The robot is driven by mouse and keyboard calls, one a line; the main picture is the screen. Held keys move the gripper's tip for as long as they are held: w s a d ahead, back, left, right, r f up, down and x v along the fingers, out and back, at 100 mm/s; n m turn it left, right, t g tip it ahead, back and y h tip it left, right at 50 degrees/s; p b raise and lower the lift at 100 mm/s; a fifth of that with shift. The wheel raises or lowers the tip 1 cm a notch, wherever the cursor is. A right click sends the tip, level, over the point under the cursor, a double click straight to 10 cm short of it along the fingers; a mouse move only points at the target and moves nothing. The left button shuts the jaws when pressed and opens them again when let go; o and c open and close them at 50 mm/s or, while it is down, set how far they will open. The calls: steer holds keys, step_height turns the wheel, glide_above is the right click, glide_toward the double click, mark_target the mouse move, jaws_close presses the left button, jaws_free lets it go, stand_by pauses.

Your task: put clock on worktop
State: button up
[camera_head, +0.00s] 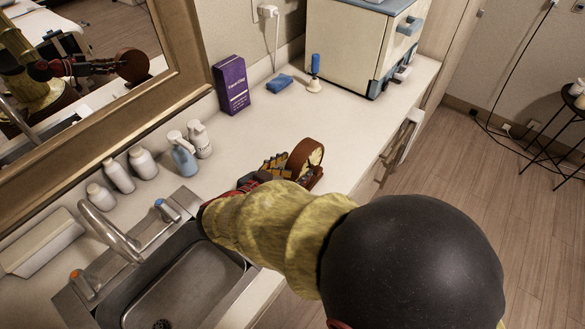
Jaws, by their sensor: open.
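The clock (307,154) is round, with a brown rim and a pale face. It stands on edge at the worktop (255,122), right of the sink and near the front edge. Its base is hidden, so I cannot tell whether it touches the surface. My gripper (287,165) is open, with its fingers right at the clock's left side. The mirror reflects my gripper and the clock.
A sink with a tap (112,230) lies at lower left. Several white bottles and a blue one (183,155) stand along the mirror. A purple box (231,85), a blue sponge (279,84), a small brush (315,75) and a cream appliance (350,45) stand behind. Worktop between is clear.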

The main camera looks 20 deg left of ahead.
steer(key=shift+o, duration=0.3)
steer(key=shift+r, duration=0.1)
steer(key=shift+s+a+r+p, duration=0.15)
steer(key=shift+s+a+p, duration=0.05)
steer(key=shift+s+p, duration=0.1)
steer(key=p+v, duration=0.1)
steer(key=v, duration=1)
steer(key=w+d+r+g+h, duration=0.1)
steer(key=d+g, duration=0.3)
steer(key=d, duration=0.7)
steer(key=w+d+r+g+h, duration=0.1)
steer(key=d+r+g, duration=0.15)
steer(key=d, duration=0.75)
steer(key=s+d+r+n+y, duration=0.3)
steer(key=s+d+y, duration=0.3)
steer(key=s+d, duration=0.4)
steer(key=d+r, duration=0.1)
steer(key=d, duration=0.4)
steer(key=shift+s+n+g+y, duration=0.2)
steer(key=shift+n+g+y, duration=0.1)
steer(key=shift+n+g, duration=0.1)
